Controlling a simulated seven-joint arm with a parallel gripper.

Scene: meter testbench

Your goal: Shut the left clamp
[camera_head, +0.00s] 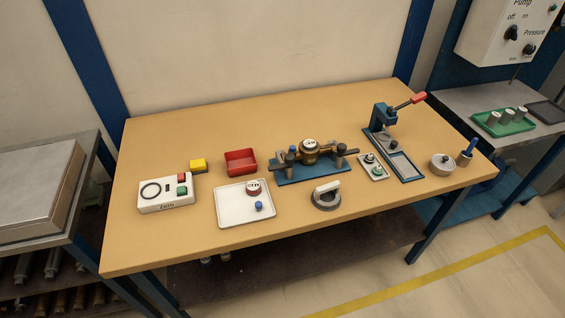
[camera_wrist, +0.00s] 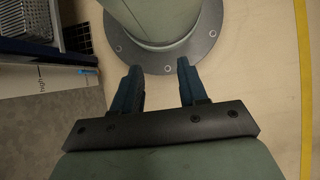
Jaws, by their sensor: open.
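The meter testbench fixture (camera_head: 312,168) is a blue base plate on the wooden table, right of the middle. A brass meter (camera_head: 311,150) with a white dial sits in it. The left clamp (camera_head: 281,159) is a dark part with a blue piece at the left end of the base; whether it is open or shut is too small to tell. A similar right clamp (camera_head: 342,152) stands at the other end. My gripper (camera_wrist: 160,72) shows only in the wrist view. Its two blue fingers are apart with nothing between them, above the floor near my round base, away from the table objects.
A red bin (camera_head: 240,162), a yellow block (camera_head: 198,165), a white tray (camera_head: 232,216) and a white control box (camera_head: 166,195) stand left of the fixture. A lever press (camera_head: 384,128) stands right. The table's front left is clear.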

